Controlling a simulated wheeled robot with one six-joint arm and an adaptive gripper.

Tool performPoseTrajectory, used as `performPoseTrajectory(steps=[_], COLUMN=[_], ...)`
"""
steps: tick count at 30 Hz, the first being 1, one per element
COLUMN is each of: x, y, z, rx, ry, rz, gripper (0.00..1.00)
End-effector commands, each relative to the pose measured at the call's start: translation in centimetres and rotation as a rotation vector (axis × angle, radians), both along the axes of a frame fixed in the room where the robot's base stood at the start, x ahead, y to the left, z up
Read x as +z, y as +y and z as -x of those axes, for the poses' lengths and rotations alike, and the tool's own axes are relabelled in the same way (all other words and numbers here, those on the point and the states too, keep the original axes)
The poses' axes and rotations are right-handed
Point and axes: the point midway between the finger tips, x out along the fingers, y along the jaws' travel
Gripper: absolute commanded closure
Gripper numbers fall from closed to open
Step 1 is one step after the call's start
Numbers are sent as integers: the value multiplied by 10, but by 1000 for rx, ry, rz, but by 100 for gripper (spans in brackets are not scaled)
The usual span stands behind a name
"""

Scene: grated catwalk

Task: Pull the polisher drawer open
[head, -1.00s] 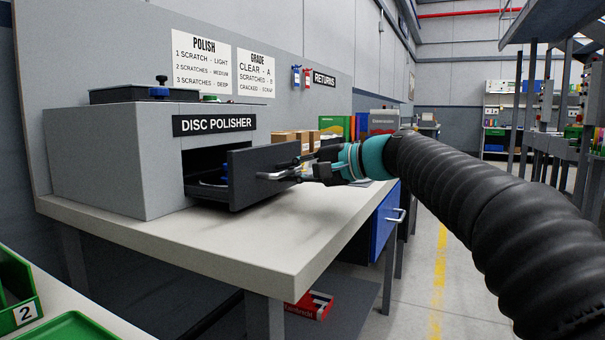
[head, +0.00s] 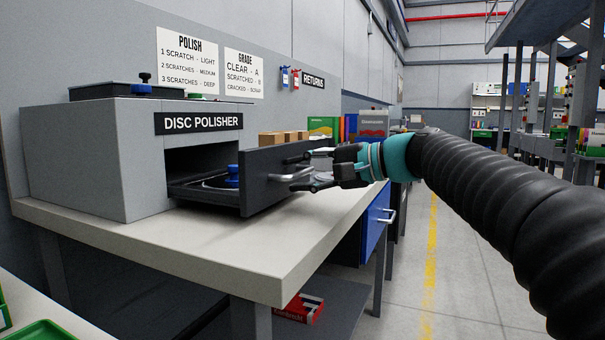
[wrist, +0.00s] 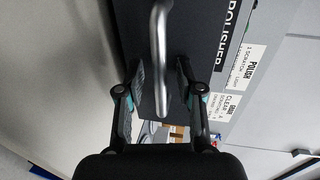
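The grey disc polisher (head: 85,160) stands on the left of the bench. Its dark drawer is pulled well out, and the drawer front (head: 262,185) stands clear of the housing. Inside the drawer, a blue knob (head: 232,176) and part of a round plate show. The silver bar handle (head: 287,177) is on the drawer front; it also shows in the wrist view (wrist: 157,50). My gripper (head: 302,173) is at the handle. In the wrist view my gripper (wrist: 161,80) has its fingers spread, one each side of the handle, with gaps to it.
The pale bench top (head: 200,250) is clear in front of the drawer. Small cardboard boxes (head: 283,138) and binders stand behind the drawer. A blue drawer unit (head: 376,222) is under the bench. Open floor with a yellow line (head: 430,250) lies to the right.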

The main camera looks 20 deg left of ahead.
Motion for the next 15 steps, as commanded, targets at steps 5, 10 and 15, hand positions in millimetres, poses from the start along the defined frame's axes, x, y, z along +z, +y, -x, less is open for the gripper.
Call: performPoseTrajectory(steps=[5, 10, 15], x=[0, 2, 8], y=[-1, -8, -32], z=[-1, -2, 0], rx=[-3, -6, -8], ry=[-1, -1, -3], rz=[-1, -1, -2], gripper=[63, 63, 63])
